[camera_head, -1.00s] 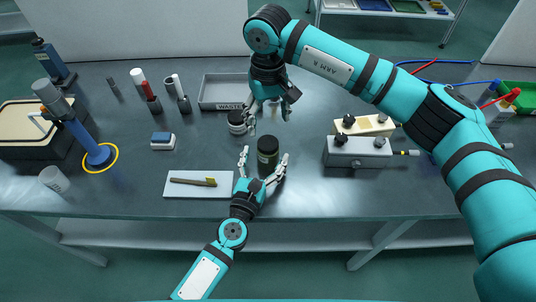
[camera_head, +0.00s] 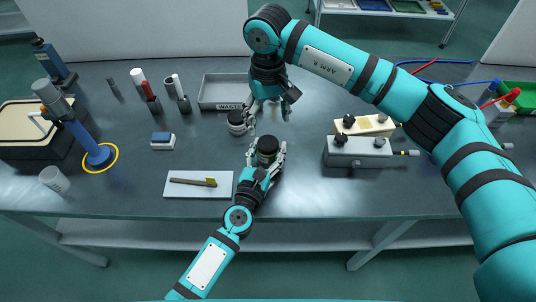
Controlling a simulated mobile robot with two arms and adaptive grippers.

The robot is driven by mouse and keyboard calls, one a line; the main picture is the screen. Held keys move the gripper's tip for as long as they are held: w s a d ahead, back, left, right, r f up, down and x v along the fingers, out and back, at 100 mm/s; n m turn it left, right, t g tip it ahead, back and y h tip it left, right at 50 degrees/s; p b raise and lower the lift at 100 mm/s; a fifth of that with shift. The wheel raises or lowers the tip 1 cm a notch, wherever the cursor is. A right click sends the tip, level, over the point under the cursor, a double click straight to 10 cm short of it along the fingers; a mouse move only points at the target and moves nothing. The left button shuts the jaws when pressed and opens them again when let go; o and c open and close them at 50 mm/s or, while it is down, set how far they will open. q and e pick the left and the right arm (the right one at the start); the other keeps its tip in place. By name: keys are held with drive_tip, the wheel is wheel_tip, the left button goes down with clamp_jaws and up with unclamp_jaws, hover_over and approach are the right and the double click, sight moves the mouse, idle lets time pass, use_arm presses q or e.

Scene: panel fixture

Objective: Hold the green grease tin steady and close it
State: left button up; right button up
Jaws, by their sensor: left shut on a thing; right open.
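The dark green grease tin (camera_head: 267,144) stands upright on the bench, its dark round top facing up. My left gripper (camera_head: 266,151) is shut on the tin from the front, with its fingers on both sides of it; they hide the lower body. My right gripper (camera_head: 269,112) hangs open and empty above the bench, just behind the tin and apart from it. A small dark round piece with a pale band (camera_head: 237,122) stands just left of the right gripper's fingers; I cannot tell whether it is a lid or another tin.
A grey waste tray (camera_head: 222,103) lies behind. A white board with a brush (camera_head: 185,190) is at front left. A grey fixture box (camera_head: 357,154) and a cream one (camera_head: 375,124) stand right. Bench between tin and boxes is clear.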

sight(268, 142)
use_arm(q)
clamp_jaws()
use_arm(e)
drive_tip(key=m, duration=0.4)
drive_tip(key=shift+r+m, duration=0.2)
drive_tip(key=shift+m, duration=0.2)
drive_tip(key=m, duration=0.4)
drive_tip(key=shift+f, duration=3.95)
